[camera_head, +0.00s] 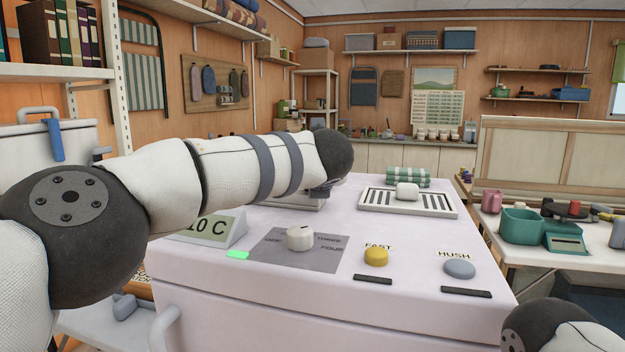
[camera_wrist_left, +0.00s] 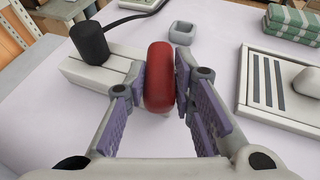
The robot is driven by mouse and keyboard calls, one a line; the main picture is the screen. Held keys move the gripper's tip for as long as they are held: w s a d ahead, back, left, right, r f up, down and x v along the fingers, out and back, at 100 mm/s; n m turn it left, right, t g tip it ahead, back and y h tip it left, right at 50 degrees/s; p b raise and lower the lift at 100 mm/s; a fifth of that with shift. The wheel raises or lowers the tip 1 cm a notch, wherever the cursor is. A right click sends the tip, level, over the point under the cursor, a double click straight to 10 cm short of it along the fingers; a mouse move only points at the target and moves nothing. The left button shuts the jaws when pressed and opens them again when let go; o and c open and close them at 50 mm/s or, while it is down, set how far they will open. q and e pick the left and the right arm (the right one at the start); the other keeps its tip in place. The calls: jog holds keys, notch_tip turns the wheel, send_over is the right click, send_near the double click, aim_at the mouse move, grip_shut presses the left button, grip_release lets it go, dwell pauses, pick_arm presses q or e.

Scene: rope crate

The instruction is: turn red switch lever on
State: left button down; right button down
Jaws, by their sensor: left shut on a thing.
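The red switch lever (camera_wrist_left: 159,85) is a rounded upright red piece in the left wrist view. My left gripper (camera_wrist_left: 161,76) is around it, with a purple-padded finger on each side, shut on it. In the head view my left arm covers the lever, and only a bit of the gripper (camera_head: 326,190) shows below the arm's end. My right gripper is out of view; only part of my right arm shows at bottom right.
The white top carries a white dial (camera_head: 300,238), a yellow button (camera_head: 376,257), a grey button (camera_head: 459,268) and a "10 C" display (camera_head: 207,227). A slotted tray (camera_head: 378,208) and folded green cloths (camera_head: 408,177) are further back. A small grey open holder (camera_wrist_left: 182,33) is beyond the lever.

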pick_arm(q)
jog(key=c, duration=1.4)
grip_release()
jog(key=shift+o, duration=0.2)
jog(key=v, duration=1.2)
